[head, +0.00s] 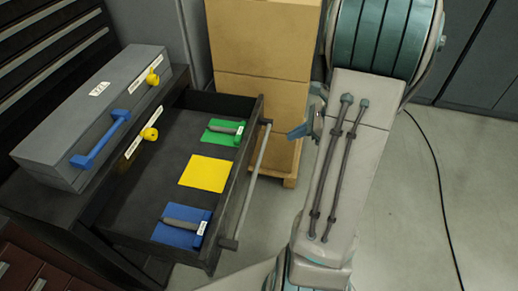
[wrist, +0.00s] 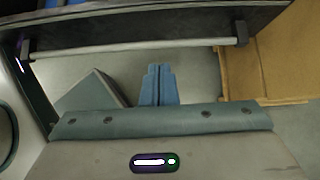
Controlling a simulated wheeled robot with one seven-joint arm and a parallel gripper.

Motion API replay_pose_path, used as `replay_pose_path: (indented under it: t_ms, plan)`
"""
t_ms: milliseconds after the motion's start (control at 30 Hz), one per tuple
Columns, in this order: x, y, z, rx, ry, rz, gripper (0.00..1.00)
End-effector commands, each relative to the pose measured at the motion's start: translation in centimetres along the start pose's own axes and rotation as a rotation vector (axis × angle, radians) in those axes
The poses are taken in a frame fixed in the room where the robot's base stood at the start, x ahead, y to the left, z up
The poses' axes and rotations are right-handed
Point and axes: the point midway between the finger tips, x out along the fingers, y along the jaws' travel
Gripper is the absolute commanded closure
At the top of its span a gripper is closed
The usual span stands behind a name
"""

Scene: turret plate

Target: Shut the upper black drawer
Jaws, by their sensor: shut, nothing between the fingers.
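The upper black drawer (head: 147,195) is pulled out of the dark cabinet in the head view. Its front panel (head: 238,180) carries a long grey bar handle (head: 254,180), which also crosses the top of the wrist view (wrist: 130,44). My gripper (head: 297,132) is to the right of the handle's far end, outside the drawer. In the wrist view its blue fingers (wrist: 158,84) are together and empty, with a visible gap between them and the bar. The arm hides part of the gripper in the head view.
In the drawer lie a green mat (head: 222,139) and a blue mat (head: 175,233), each with a tool, and a bare yellow mat (head: 206,173). A grey toolbox (head: 75,125) sits on the cabinet. Cardboard boxes (head: 262,90) stand on a pallet behind. Floor at right is clear except a cable.

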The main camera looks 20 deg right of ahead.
Motion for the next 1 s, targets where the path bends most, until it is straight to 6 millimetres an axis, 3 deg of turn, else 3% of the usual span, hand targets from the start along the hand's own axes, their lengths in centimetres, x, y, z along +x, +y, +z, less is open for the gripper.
replay_pose_path:
  t_ms: [167, 600, 800, 1000]
  plan:
    - [1.4, -0.3, -0.5, 0.023, -0.007, -0.006, 1.0]
    - [10.5, -0.2, -0.5, 0.019, -0.006, -0.002, 1.0]
    - [12.2, -0.3, 1.8, 0.016, -0.005, -0.006, 1.0]
    - [12.8, -0.4, 2.6, 0.017, -0.006, -0.007, 1.0]
